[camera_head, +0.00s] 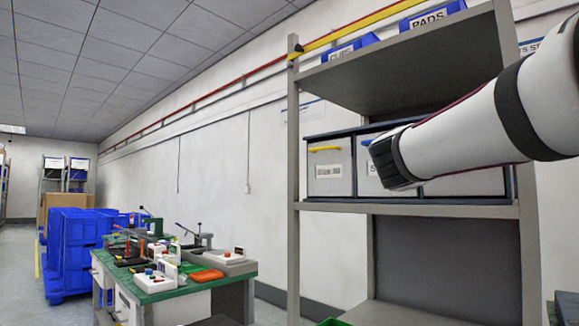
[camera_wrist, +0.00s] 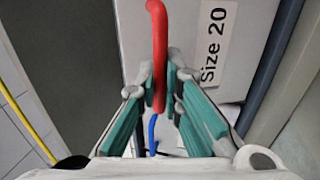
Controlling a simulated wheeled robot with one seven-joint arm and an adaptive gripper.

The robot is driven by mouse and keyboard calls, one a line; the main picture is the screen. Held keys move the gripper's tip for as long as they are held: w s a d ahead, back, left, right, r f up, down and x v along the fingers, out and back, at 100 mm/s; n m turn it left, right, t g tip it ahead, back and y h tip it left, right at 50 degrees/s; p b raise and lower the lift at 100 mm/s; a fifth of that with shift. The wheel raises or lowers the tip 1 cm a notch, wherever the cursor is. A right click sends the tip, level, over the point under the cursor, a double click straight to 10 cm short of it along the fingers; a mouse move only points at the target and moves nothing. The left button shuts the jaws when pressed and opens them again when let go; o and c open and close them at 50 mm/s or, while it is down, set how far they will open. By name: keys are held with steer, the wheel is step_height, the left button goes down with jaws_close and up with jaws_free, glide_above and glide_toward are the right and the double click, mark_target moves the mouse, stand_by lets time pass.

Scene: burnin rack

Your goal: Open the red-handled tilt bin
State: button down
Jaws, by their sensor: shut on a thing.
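The red handle (camera_wrist: 158,30) crosses the upper middle of the wrist view, on a light grey bin front (camera_wrist: 190,15) labelled "Size 20". My gripper (camera_wrist: 160,85) has its teal-sided fingers closed around the handle from both sides. In the head view the right-hand bin (camera_head: 470,185) of a row of three shows only partly, with its visible lower front in line with its neighbours. My arm covers much of it, and the red handle and my fingertips are hidden there.
The left bin (camera_head: 330,172) has a yellow handle. A blue piece (camera_wrist: 153,130) shows between my fingers' bases. A shelf board (camera_head: 400,72) hangs above the bins, with a rack post (camera_head: 294,180) at left. A cluttered green-topped workbench (camera_head: 190,283) stands further left.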

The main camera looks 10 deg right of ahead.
steer(key=f+b, duration=0.1)
steer(key=b, duration=0.1)
steer(key=s+a+f+b, duration=0.1)
steer(key=b, duration=0.1)
steer(key=a+f+b, duration=0.1)
steer(key=b, duration=0.2)
steer(key=shift+s+a+f, duration=0.1)
steer(key=shift+s, duration=0.15)
steer(key=shift+f+b, duration=0.15)
steer(key=shift+b, duration=0.15)
steer(key=c, duration=1.7)
jaws_free()
steer(key=v, duration=1.2)
steer(key=shift+f, duration=0.25)
